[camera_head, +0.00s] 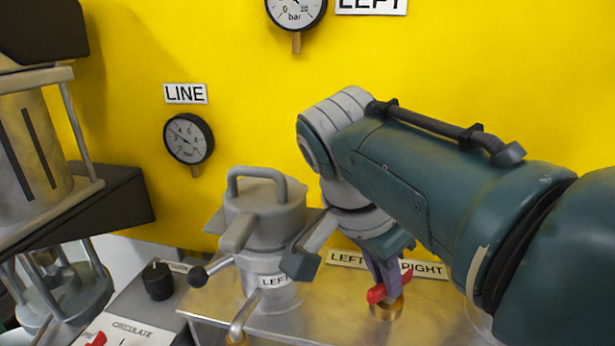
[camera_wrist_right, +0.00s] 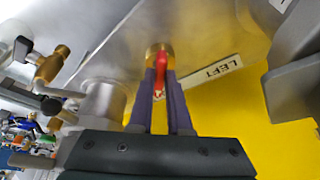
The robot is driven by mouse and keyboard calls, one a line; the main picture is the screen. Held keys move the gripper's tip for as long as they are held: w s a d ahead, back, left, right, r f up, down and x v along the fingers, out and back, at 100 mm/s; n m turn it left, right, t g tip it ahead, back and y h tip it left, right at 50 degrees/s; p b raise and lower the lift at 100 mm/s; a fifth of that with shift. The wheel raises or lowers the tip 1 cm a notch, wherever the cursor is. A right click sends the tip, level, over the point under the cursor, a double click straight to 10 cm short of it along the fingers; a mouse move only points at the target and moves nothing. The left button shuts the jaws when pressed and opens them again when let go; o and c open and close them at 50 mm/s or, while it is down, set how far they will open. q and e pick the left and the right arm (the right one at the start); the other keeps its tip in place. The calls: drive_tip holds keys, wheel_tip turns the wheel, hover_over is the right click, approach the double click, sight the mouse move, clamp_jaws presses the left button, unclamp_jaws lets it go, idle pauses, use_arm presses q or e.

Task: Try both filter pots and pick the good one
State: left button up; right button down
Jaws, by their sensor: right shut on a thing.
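The left filter pot (camera_head: 265,218), grey with a looped lid handle and a label partly reading LEFT, stands upright on the metal bench in the head view. The right pot is not clearly visible there; my right arm covers that side. My right gripper (camera_head: 384,275) has purple fingers shut on the red lever (camera_head: 376,293) of a brass valve (camera_head: 387,309) between the LEFT and RIGHT labels. The wrist view shows the fingers (camera_wrist_right: 161,95) on either side of the red lever (camera_wrist_right: 160,84), below the brass body (camera_wrist_right: 155,50). My left gripper is not in view.
A LINE gauge (camera_head: 189,139) and another gauge (camera_head: 296,10) hang on the yellow wall. A black knob (camera_head: 158,281) and a CIRCULATE panel (camera_head: 125,328) are at lower left. A metal frame with a cylinder (camera_head: 35,155) stands far left.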

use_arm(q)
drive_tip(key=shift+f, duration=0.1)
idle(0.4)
use_arm(e)
drive_tip(key=c, duration=0.9)
unclamp_jaws()
drive_tip(key=shift+o, duration=0.2)
